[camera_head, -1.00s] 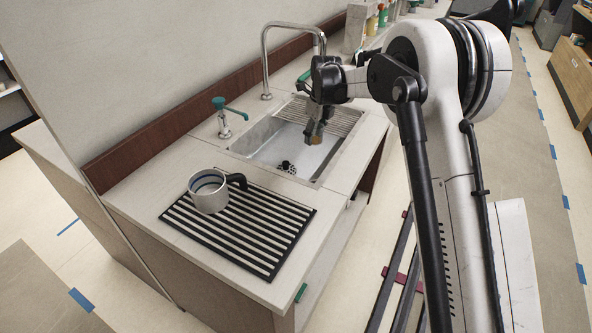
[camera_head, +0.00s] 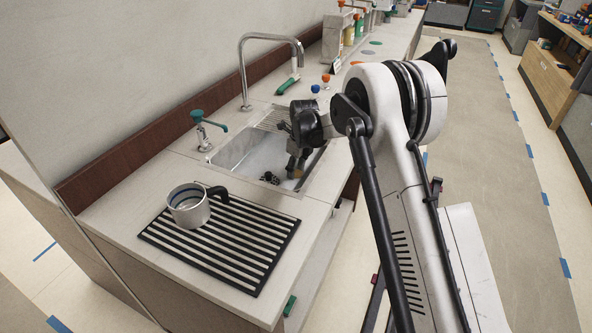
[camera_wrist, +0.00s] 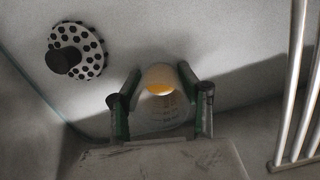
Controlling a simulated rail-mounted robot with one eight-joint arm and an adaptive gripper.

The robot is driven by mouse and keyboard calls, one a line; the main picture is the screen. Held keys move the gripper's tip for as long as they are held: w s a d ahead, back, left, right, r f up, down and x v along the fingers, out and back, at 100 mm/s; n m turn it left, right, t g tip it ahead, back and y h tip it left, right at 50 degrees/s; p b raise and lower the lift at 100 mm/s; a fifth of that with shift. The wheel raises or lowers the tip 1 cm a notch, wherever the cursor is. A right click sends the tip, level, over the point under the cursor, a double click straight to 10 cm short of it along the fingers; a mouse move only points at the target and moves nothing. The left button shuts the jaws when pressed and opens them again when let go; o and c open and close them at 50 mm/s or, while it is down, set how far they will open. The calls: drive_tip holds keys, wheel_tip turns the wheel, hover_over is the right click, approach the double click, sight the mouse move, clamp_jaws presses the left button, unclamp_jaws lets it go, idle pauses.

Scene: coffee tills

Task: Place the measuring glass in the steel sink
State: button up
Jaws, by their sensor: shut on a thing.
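The steel sink (camera_head: 262,157) is set into the counter, with a dark round drain strainer (camera_head: 269,178) on its floor. My gripper (camera_head: 296,168) reaches down inside the basin, right of the strainer. The glass is between the two fingers, over the grey sink floor. I cannot tell whether it touches the floor. The strainer shows at upper left in the wrist view (camera_wrist: 76,50).
A slatted rack (camera_wrist: 298,100) lies right of the glass in the wrist view. A tall faucet (camera_head: 243,75) and a green-handled tap (camera_head: 203,130) stand behind the sink. A metal pitcher (camera_head: 188,207) sits on the black drying grate (camera_head: 225,255) in front.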

drive_tip(key=shift+f, duration=0.2)
drive_tip(key=o, duration=1.1)
drive_tip(key=shift+r, duration=0.2)
